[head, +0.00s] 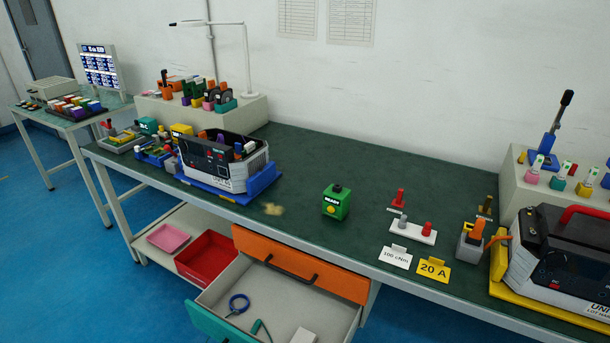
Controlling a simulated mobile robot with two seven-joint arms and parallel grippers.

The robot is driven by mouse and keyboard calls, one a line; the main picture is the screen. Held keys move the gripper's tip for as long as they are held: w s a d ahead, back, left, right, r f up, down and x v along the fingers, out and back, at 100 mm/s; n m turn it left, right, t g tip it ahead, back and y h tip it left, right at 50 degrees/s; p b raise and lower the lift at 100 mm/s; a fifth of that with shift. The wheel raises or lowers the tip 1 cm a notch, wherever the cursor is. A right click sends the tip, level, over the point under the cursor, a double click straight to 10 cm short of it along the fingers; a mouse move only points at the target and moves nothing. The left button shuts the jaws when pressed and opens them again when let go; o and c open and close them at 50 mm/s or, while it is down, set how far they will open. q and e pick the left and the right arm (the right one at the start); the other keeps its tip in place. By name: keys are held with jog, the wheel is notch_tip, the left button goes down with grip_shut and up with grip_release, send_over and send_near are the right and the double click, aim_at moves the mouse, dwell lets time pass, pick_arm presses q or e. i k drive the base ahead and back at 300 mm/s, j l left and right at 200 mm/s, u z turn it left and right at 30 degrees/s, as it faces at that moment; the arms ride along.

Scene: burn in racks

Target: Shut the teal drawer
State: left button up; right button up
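The teal drawer (210,323) is pulled out from under the green-topped bench. Its teal front shows at the bottom edge of the head view, partly cut off. Its pale inside holds a blue ring-shaped thing (237,304), a teal bent tool (259,327) and a white block (304,337). Above it, an orange drawer (320,277) with a dark bar handle looks shut. The teal drawer's own handle is not visible. Neither of my grippers is in view.
A red bin (206,257) and a pink tray (168,237) sit on the low shelf left of the drawers. The bench top (300,165) carries a tester on a blue tray (230,188) and a green block (336,203). The blue floor (60,260) at left is clear.

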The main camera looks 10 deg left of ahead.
aim_at(283, 304)
jog(key=k+u, duration=0.15)
jog(key=u, duration=0.7)
jog(key=l+z, duration=0.15)
jog(key=i+l+z, duration=0.1)
jog(key=i+l, duration=0.2)
jog(key=l, duration=0.15)
